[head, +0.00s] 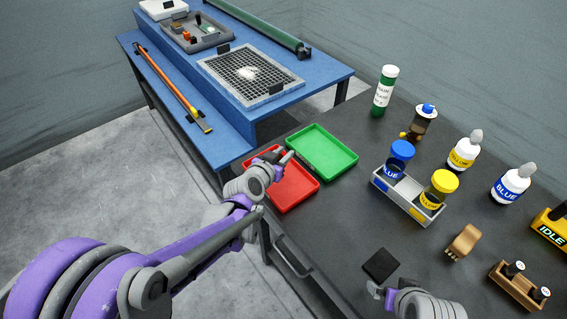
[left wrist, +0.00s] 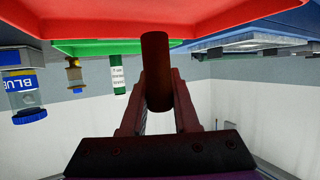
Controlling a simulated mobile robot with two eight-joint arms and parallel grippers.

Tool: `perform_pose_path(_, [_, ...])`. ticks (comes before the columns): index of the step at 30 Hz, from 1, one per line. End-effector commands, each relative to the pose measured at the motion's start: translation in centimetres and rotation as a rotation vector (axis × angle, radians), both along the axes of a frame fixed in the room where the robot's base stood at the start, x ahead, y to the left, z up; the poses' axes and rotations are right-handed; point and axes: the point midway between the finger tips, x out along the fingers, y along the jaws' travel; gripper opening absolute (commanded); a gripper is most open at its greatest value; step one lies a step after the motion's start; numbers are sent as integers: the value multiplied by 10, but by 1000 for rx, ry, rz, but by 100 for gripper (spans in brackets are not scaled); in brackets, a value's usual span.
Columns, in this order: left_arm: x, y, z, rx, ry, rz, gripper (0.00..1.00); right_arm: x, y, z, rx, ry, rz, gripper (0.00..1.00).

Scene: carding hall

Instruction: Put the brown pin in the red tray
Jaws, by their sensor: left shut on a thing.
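The brown pin (left wrist: 157,75) is a dark brown cylinder between the fingers of my left gripper (left wrist: 158,100), which is shut on it. In the left wrist view its free end overlaps the red tray (left wrist: 200,18); I cannot tell whether they touch. In the head view my left gripper (head: 281,163) is at the red tray (head: 295,196), over its upper part, and hides some of it. The pin is not clear there. My right gripper (head: 376,292) is at the bottom, beside a small black square (head: 381,265); its jaw opening is unclear.
A green tray (head: 322,152) adjoins the red one. To the right are a rack with two capped jars (head: 408,199), several bottles (head: 464,152), a brown wooden piece (head: 463,242) and a wooden block (head: 518,287). A blue bench (head: 230,140) stands behind. Dark tabletop (head: 330,225) is clear below the trays.

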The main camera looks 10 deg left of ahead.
Motion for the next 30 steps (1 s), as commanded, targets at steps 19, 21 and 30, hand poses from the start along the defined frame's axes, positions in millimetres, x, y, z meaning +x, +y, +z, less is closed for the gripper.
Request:
perform_pose_path(19, [0, 0, -38, -1, 0, 0, 0, -2, 0, -10, 0, 5, 0, 100])
perform_pose_path(21, [0, 0, -37, 0, 0, 0, 40, -2, 0, -9, 0, 4, 0, 100])
perform_pose_path(30, [0, 0, -37, 0, 0, 0, 59, -2, 0, -9, 0, 4, 0, 100])
